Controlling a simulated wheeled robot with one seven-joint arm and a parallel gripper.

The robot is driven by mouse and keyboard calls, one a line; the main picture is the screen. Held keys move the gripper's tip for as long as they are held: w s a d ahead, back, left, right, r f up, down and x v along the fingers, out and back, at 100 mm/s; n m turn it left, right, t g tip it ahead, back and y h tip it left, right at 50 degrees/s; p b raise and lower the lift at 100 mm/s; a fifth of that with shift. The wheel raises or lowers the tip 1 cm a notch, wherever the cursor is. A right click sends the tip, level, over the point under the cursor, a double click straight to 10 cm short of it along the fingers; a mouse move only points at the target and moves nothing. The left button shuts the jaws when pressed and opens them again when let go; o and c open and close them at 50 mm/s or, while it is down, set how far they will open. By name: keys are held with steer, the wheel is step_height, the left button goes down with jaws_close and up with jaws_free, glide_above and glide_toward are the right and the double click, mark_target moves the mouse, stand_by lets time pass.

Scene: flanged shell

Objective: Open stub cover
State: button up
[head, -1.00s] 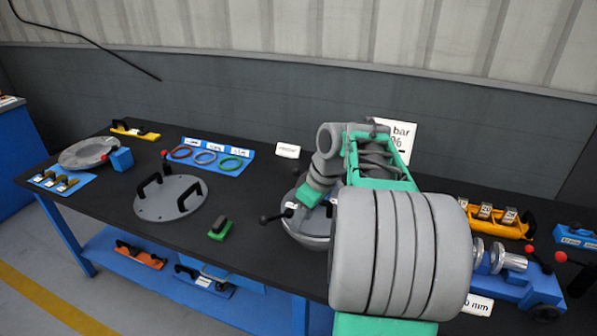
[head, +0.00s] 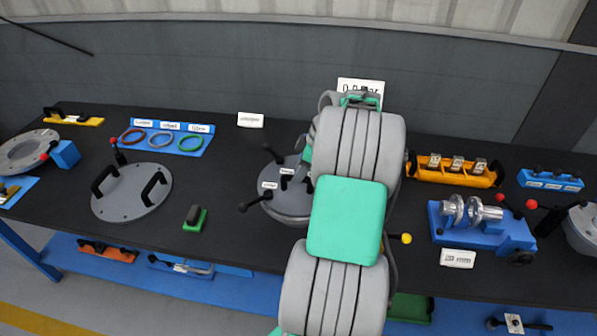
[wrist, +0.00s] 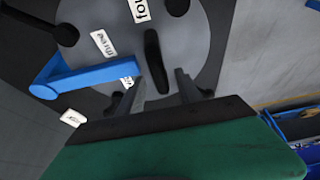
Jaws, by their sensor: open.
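The flanged shell (head: 283,203) stands mid-table, a round grey body with white labels and black ball-ended levers; my arm hides its right side in the head view. In the wrist view its round grey face (wrist: 205,58) fills the upper middle, with labels, a black bar handle (wrist: 153,55) and a blue arm (wrist: 88,77) at left. I cannot tell for certain which part is the stub cover. My gripper (wrist: 167,82) is open over this face. My arm hides the gripper in the head view.
A grey two-handled disc (head: 131,191), a green block (head: 195,219) and a blue ring tray (head: 172,137) are left of the shell. An orange rack (head: 455,172) and a blue fixture (head: 480,226) stand right. A yellow ball (head: 406,239) shows beside my arm.

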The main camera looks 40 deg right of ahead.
steer(key=shift+c, duration=0.4)
jaws_close()
stand_by(1.0)
